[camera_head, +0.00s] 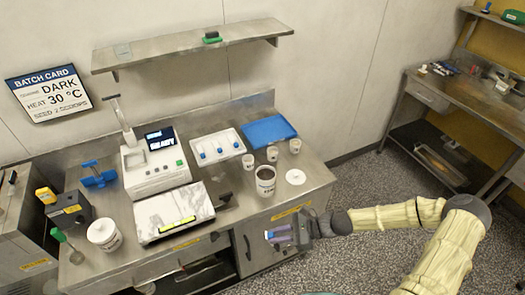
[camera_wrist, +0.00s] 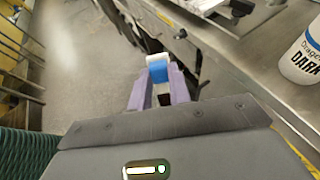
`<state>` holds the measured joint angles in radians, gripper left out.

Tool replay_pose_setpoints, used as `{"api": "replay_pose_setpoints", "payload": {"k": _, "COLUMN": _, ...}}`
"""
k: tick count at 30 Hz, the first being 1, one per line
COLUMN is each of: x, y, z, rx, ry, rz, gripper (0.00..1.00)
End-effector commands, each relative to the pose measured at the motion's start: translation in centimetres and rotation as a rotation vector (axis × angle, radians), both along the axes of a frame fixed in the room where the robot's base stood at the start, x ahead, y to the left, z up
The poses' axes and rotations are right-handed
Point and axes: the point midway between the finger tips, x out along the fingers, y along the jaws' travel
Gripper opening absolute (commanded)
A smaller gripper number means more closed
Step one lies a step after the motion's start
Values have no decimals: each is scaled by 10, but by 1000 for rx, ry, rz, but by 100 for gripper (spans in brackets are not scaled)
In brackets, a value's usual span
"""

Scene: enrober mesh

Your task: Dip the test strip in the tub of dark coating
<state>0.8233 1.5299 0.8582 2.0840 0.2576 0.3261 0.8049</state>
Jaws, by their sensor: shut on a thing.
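My gripper (camera_head: 281,237) is off the front edge of the steel bench, below and to the right of the dark coating tub. In the wrist view, its purple fingers (camera_wrist: 158,92) are shut on a test strip (camera_wrist: 157,70), white with a blue band, which sticks out past the fingertips. The strip's blue part also shows in the head view (camera_head: 270,234). The tub of dark coating (camera_head: 265,186) stands upright and open near the bench's front edge, dark inside. In the wrist view the tub (camera_wrist: 302,55) shows at the right edge, with "DARK" on its label.
A white lid (camera_head: 295,177) lies right of the tub, and small cups (camera_head: 248,162) stand behind it. A white tray (camera_head: 200,140) with blue-marked pieces, a blue tray (camera_head: 250,133), a machine reading READY (camera_head: 155,163) and a marble slab (camera_head: 160,217) are on the bench.

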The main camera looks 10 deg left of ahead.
Motion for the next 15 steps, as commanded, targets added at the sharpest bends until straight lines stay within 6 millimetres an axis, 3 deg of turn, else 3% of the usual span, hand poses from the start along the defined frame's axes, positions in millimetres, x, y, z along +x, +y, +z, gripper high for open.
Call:
{"api": "replay_pose_setpoints", "payload": {"k": 6, "x": 26, "y": -24, "z": -40, "rx": 10, "ry": 3, "rz": -296, "gripper": 0}}
{"api": "replay_pose_setpoints", "payload": {"k": 15, "x": 63, "y": -56, "z": -64, "rx": 3, "ry": -2, "rz": -701, "gripper": 0}}
